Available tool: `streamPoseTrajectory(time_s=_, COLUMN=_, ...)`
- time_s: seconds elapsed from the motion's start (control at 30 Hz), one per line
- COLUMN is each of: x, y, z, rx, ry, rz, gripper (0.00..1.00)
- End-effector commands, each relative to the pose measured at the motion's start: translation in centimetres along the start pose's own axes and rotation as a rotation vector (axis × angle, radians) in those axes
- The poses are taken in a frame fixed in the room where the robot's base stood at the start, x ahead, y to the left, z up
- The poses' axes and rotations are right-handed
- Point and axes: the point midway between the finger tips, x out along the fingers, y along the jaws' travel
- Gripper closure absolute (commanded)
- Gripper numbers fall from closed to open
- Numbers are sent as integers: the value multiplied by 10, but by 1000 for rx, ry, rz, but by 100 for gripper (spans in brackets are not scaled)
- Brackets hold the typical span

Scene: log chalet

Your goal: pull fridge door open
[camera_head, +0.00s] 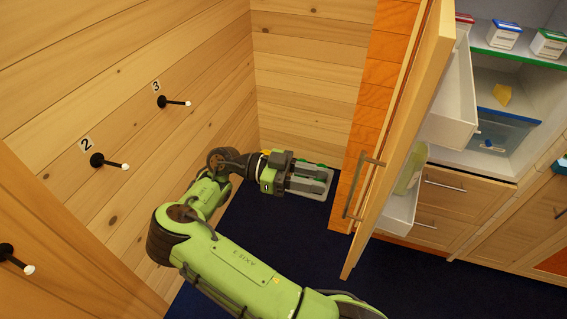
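The fridge door (407,120) is a tall wood-faced panel. It stands swung open, seen nearly edge-on, with white bins (452,105) on its inner side. Its bar handle (357,186) is on the outer face, towards my gripper. The fridge interior (478,85) shows to the right of the door. My gripper (312,178) is left of the handle, pointing right towards it. A gap shows between gripper and handle, and no object is seen held. The finger spacing is too small and overlapped to read.
Log walls (310,85) close off the left and back, with black pegs (172,102) on the left one. Wooden drawers (448,190) are at the right. A green bottle (411,170) sits in a low door bin. The dark blue floor (300,240) is clear below the gripper.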

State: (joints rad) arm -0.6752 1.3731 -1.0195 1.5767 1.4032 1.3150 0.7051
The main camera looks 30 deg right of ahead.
Motion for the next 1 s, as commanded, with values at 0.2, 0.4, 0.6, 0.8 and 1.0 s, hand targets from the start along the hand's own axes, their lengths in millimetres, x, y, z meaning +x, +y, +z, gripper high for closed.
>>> streamPoseTrajectory(time_s=0.2, x=-27, y=-2, z=-4, rx=7, ry=6, rz=0, gripper=69)
streamPoseTrajectory(time_s=0.4, x=-49, y=0, z=-3, rx=1, ry=10, rz=-7, gripper=69)
streamPoseTrajectory(time_s=0.6, x=-69, y=-1, z=0, rx=0, ry=0, rz=-5, gripper=69)
streamPoseTrajectory(time_s=0.8, x=-73, y=0, z=0, rx=0, ry=0, rz=0, gripper=69)
streamPoseTrajectory(time_s=1.0, x=-72, y=0, z=0, rx=0, ry=0, rz=0, gripper=69)
